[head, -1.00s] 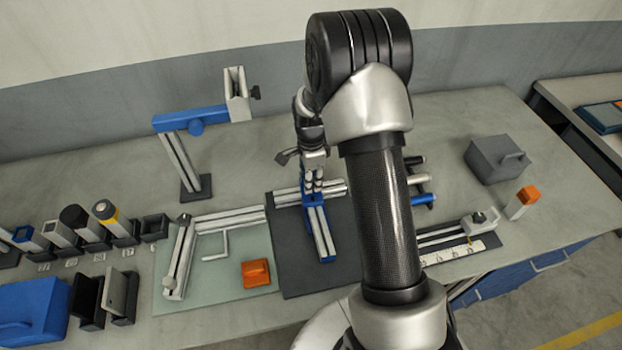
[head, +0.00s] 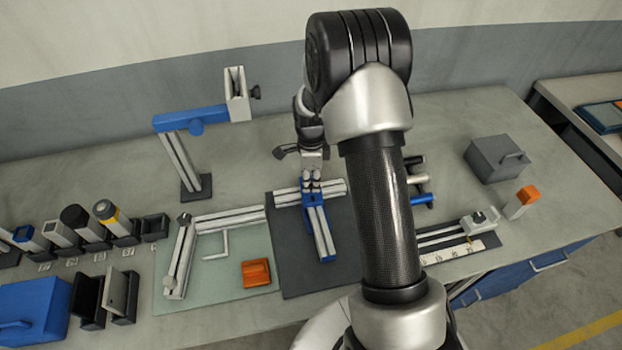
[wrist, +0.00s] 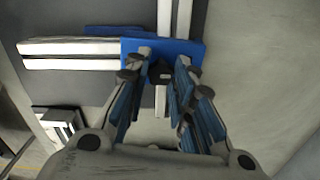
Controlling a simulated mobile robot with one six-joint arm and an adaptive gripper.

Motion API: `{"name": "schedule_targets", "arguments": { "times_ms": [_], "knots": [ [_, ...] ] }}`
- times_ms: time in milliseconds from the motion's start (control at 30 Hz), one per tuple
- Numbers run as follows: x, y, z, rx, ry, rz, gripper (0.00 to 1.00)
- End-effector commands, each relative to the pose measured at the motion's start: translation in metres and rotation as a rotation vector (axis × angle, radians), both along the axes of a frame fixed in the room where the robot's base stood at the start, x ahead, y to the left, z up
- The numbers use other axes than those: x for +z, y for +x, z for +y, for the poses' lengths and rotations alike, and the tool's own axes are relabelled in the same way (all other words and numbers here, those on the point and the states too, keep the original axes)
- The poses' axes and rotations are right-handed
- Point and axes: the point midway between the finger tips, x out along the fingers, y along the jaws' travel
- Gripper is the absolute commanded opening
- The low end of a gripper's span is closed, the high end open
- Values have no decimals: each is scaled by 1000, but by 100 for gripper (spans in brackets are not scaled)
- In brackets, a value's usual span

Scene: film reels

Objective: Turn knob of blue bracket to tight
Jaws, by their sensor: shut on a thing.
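The blue bracket (head: 309,198) sits where two silver profile bars meet in a T on a dark mat. In the wrist view the bracket (wrist: 192,48) shows as a blue plate across the bars. Its small black knob (wrist: 160,73) shows between my fingertips. My gripper (head: 312,182) is directly over the bracket, pointing down, and is shut on the knob. My gripper also shows in the wrist view (wrist: 162,65), with the fingers on both sides of the knob. The contact faces are partly hidden by the fingers.
A tall stand with a blue arm (head: 190,120) rises at the back left. A pale green mat (head: 230,265) with a bar frame and an orange block (head: 256,273) lies left of the dark mat (head: 345,270). A grey box (head: 497,158) stands at the right.

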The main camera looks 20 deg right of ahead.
Motion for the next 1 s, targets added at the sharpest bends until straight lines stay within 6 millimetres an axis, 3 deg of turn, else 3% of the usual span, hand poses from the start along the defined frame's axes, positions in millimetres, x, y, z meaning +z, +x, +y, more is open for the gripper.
{"name": "schedule_targets", "arguments": {
  "times_ms": [800,833,1000],
  "knots": [
    [0,0,0,-11,0,-1,0],
    [0,0,0,-11,0,-1,24],
    [0,0,0,-11,0,0,35]
  ]
}}
